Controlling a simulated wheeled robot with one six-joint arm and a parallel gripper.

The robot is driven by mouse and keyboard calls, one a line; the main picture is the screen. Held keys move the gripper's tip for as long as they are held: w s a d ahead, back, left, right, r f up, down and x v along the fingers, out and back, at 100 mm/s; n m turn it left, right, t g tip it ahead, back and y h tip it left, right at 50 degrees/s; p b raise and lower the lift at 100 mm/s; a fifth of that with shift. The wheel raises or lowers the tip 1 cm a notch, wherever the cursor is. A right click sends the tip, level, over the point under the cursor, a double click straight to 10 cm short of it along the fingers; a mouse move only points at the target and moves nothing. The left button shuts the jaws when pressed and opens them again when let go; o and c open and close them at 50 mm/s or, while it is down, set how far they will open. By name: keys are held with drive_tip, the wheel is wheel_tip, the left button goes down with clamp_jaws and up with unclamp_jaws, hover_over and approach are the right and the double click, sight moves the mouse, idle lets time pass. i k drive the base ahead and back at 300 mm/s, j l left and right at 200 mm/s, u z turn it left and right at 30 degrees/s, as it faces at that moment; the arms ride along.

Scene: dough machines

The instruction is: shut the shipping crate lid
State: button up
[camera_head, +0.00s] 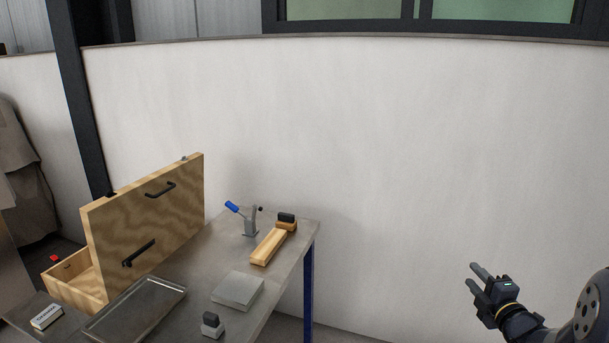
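The wooden shipping crate (72,292) stands at the left on a metal table. Its lid (150,225) is open and stands up steeply, with two black handles (160,190) on the face toward me. The lid hides much of the crate's inside. My gripper (475,276) is at the lower right, far from the crate and lid, in free space beyond the table's right side. Its two fingers are apart with nothing between them.
The metal table (205,262) holds a shallow tray (135,308), a grey plate (238,290), a small block (212,325), a blue-handled clamp (249,225), a wooden piece (270,247) and a labelled box (47,316). A pale wall (400,150) stands behind.

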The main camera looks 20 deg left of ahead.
sight(166, 204)
drive_tip(key=i+l+u, duration=0.25)
drive_tip(key=i, duration=1.15)
drive_tip(key=i+z, duration=0.25)
drive_tip(key=i+j+z, duration=0.3)
drive_tip(key=z, duration=0.45)
drive_tip(key=j+z, duration=0.1)
drive_tip(key=z, duration=0.35)
drive_tip(key=i+j+z, duration=0.1)
drive_tip(key=z, duration=0.85)
drive_tip(key=j+z, duration=0.1)
drive_tip(key=z, duration=0.8)
drive_tip(key=j+z, duration=0.15)
drive_tip(key=z, duration=0.3)
drive_tip(key=k+z, duration=0.1)
drive_tip(key=z, duration=0.35)
drive_tip(key=k+z, duration=0.1)
drive_tip(key=z, duration=1.2)
drive_tip(key=k+l+z, duration=0.1)
drive_tip(key=z, duration=0.5)
drive_tip(key=k+l+z, duration=0.1)
drive_tip(key=z, duration=0.55)
drive_tip(key=l+z, duration=0.1)
drive_tip(key=z, duration=0.55)
drive_tip(key=l+z, duration=0.15)
drive_tip(key=z, duration=0.5)
drive_tip(key=l+z, duration=0.1)
drive_tip(key=z, duration=0.55)
drive_tip(key=l+z, duration=0.1)
drive_tip(key=z, duration=0.5)
